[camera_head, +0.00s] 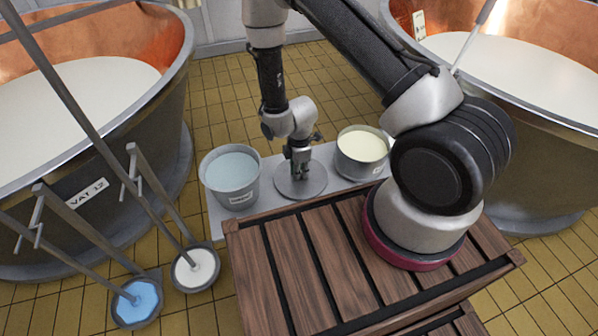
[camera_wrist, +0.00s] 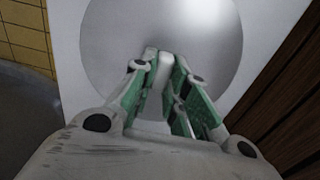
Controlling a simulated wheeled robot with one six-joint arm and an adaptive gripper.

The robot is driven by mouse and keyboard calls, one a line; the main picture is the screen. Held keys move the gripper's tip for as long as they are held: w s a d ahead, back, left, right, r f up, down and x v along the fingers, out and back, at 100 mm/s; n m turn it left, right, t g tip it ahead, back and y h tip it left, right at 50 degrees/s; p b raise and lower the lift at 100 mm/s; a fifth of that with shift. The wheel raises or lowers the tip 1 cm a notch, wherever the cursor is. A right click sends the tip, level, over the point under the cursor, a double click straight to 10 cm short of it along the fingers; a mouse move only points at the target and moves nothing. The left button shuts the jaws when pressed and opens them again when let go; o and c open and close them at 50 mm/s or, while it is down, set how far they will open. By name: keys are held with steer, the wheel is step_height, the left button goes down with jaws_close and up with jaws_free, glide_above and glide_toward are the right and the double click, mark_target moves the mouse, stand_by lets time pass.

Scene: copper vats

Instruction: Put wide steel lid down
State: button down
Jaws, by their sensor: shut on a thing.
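The wide steel lid (camera_head: 289,187) is a flat round grey disc with an upright handle. It lies level at the surface of a pale grey board, between two buckets; whether it fully rests there I cannot tell. In the wrist view the lid (camera_wrist: 205,40) fills the upper middle, over the pale board (camera_wrist: 70,60). My gripper (camera_head: 300,172) points down at the lid's centre. In the wrist view my gripper (camera_wrist: 160,75) has its green-sided fingers closed on the pale handle. The fingers hide part of the handle.
A bucket of bluish liquid (camera_head: 230,198) stands left of the lid, and a pot of cream liquid (camera_head: 361,165) stands right. A slatted wooden crate (camera_head: 290,265) is in front. Copper vats (camera_head: 90,190) flank both sides. Two long-handled ladles (camera_head: 195,282) stand at lower left.

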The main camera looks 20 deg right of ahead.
steer(key=shift+f, duration=0.2)
steer(key=shift+f, duration=0.15)
steer(key=c, duration=1.4)
jaws_free()
